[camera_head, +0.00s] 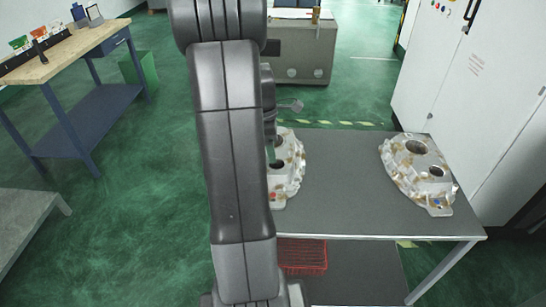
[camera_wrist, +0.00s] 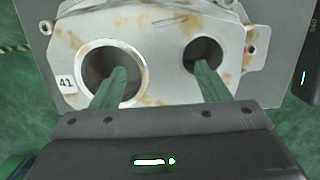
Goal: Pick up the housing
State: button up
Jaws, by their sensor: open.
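Two cast aluminium housings with brown stains and round bores stand on a grey-topped table. One housing (camera_head: 290,170) is at the table's left, partly hidden behind my arm. The other housing (camera_head: 418,172) is at the right end of the table. In the wrist view a housing (camera_wrist: 158,45) fills the upper middle, with a large bore at left, a smaller bore at right and a tag reading 41. My gripper (camera_wrist: 161,82) is open, its two green fingers apart and overlapping the two bores in the picture. I cannot tell whether the fingertips touch the housing or enter the bores.
The table (camera_head: 345,190) has bare room between the housings. A red basket (camera_head: 303,256) sits on its lower shelf. White cabinets (camera_head: 465,100) stand close at right, a workbench (camera_head: 75,55) at left and a grey machine (camera_head: 300,48) behind. Green floor lies open at left.

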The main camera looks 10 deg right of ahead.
jog(key=f, duration=0.5)
jog(key=shift+s+d, duration=0.15)
jog(key=shift+d, duration=0.25)
jog(key=shift+c, duration=0.2)
grip_shut()
